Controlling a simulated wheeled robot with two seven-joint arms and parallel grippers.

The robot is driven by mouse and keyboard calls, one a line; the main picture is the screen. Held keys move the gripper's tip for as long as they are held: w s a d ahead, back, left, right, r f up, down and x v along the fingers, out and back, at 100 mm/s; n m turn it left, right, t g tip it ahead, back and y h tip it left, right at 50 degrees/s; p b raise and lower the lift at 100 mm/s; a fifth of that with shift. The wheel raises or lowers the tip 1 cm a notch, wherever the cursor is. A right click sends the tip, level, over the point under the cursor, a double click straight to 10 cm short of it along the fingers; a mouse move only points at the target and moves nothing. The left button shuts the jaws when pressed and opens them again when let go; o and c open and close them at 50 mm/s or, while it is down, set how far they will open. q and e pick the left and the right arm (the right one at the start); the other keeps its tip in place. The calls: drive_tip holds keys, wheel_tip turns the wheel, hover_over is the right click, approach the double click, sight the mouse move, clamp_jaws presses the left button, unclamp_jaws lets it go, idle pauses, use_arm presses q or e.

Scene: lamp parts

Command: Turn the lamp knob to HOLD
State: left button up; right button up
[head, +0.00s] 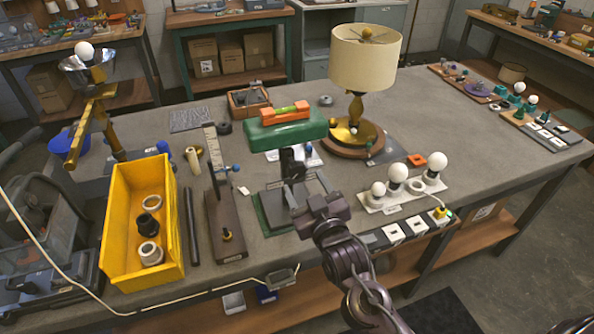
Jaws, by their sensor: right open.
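The table lamp (366,62) with a cream shade stands upright at the back middle of the bench. Its brass base (345,132) sits on a round wooden foot. A small dark blue part shows at the front of the base; I cannot tell whether it is the knob. No HOLD mark is readable. My right gripper (306,190) is open over the front middle of the bench, in front of the lamp and to its left. It partly covers a dark fixture on a green plate (270,222), and I cannot tell whether they touch. My left gripper is out of view.
A yellow bin (118,225) with rings stands at the left. A wooden board with an upright scale (222,205) is beside it. A green block (286,134) bearing an orange level lies behind my gripper. A white bulb strip (402,196) is at the right.

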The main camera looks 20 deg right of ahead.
sight(298, 173)
drive_tip(key=w+p, duration=0.1)
drive_tip(key=w, duration=0.5)
drive_tip(key=shift+a, duration=0.1)
drive_tip(key=shift+c, duration=0.4)
drive_tip(key=c, duration=0.9)
drive_tip(key=shift+m+p, duration=0.3)
drive_tip(key=shift+m, duration=0.5)
drive_tip(key=o, duration=1)
drive_tip(key=shift+s, duration=0.1)
